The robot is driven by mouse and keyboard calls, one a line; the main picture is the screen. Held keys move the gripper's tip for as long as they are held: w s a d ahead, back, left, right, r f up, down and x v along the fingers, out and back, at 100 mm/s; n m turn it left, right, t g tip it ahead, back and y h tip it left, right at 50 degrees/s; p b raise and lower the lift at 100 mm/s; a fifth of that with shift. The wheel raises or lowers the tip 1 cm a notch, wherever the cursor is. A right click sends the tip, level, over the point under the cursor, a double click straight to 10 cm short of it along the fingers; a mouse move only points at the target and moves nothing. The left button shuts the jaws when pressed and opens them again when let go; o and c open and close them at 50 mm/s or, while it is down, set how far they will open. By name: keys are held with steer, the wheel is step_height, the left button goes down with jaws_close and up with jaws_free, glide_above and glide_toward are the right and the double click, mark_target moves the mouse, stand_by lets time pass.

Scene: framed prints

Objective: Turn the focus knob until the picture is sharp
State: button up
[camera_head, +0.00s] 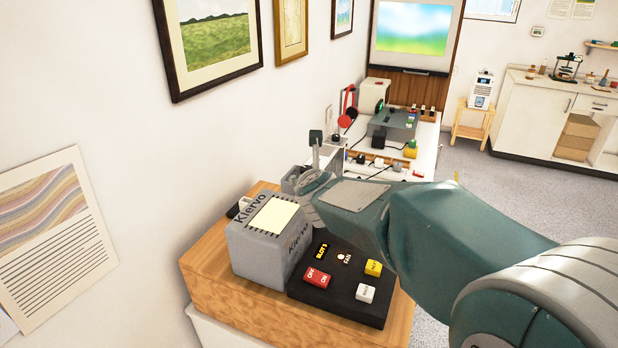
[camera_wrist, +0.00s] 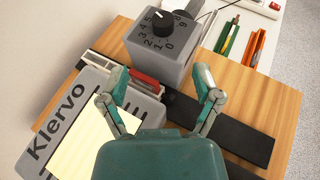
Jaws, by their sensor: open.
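A grey box (camera_wrist: 165,55) carries a black round knob (camera_wrist: 161,22) with a numbered dial in the wrist view. Whether it is the focus knob I cannot tell. My gripper (camera_wrist: 161,76) is open and empty, its two fingers spread on the near side of that box, apart from the knob. In the head view my arm reaches over the wooden stand, and the gripper hides much of what lies behind it. A screen (camera_head: 413,28) at the back shows a blurred picture of green below and blue above.
A grey Klervo box (camera_head: 267,243) with a yellow note stands beside a black button panel (camera_head: 340,285) on the wooden stand (camera_head: 215,285). Pens (camera_wrist: 228,38) lie beyond the dial box. A white bench (camera_head: 425,150) behind holds several devices. Framed prints hang on the left wall.

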mark_target(308, 169)
steer(key=w+d+n+g+y, duration=0.2)
steer(key=w+d+n+y, duration=0.1)
steer(key=d+n+y, duration=0.2)
steer(key=x, duration=1.1)
steer(key=shift+s+a, duration=0.3)
jaws_close()
